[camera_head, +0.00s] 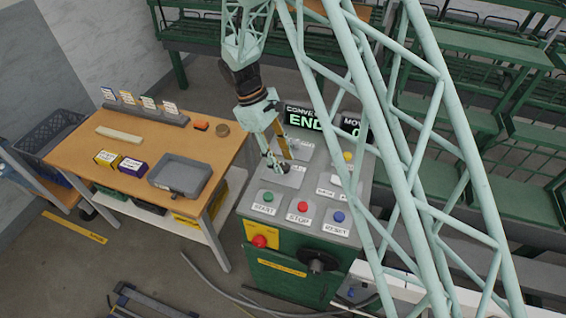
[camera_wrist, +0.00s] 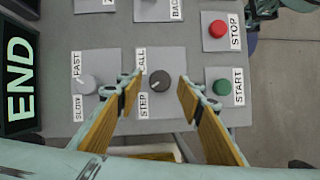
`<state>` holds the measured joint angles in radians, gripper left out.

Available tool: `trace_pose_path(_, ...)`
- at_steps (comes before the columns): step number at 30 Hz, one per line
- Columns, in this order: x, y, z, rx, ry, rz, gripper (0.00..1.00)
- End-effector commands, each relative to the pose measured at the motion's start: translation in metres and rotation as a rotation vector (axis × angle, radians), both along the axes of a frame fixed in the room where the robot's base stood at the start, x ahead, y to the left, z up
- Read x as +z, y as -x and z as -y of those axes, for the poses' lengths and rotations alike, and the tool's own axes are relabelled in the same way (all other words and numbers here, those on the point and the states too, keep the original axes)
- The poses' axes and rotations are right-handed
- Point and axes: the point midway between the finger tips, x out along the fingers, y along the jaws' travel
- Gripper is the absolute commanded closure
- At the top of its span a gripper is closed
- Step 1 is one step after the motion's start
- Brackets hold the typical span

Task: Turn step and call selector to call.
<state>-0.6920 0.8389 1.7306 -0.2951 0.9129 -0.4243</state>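The step and call selector is a dark round knob (camera_wrist: 160,80) on a grey plate, in the middle of the wrist view. Its CALL label (camera_wrist: 140,61) is at the plate's upper left and its STEP label (camera_wrist: 143,105) at the lower left. A small pale mark shows on the knob, but I cannot read its direction surely. My gripper (camera_wrist: 158,88) is open, with one finger on each side of the knob and gaps between. In the head view my gripper (camera_head: 278,163) is low over the panel and partly hides the selector.
The slow and fast knob (camera_wrist: 87,84) is just left of the left finger. The green START button (camera_wrist: 222,87) is close to the right finger, with the red STOP button (camera_wrist: 218,29) above. The END display (camera_head: 305,119) stands at the panel's back. A wooden table (camera_head: 215,150) is left.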

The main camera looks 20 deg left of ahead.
Motion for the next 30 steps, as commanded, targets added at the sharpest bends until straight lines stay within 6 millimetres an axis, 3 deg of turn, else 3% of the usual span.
trace_pose_path(6,-0.012,0.002,0.005,0.0,0.001,-0.001,0.66)
trace_pose_path(17,-0.015,0.002,0.006,0.0,0.0,0.0,0.66)
trace_pose_path(25,-0.015,0.002,0.006,0.0,0.0,0.0,0.88)
trace_pose_path(30,-0.014,0.002,0.006,-0.002,0.0,0.0,0.9)
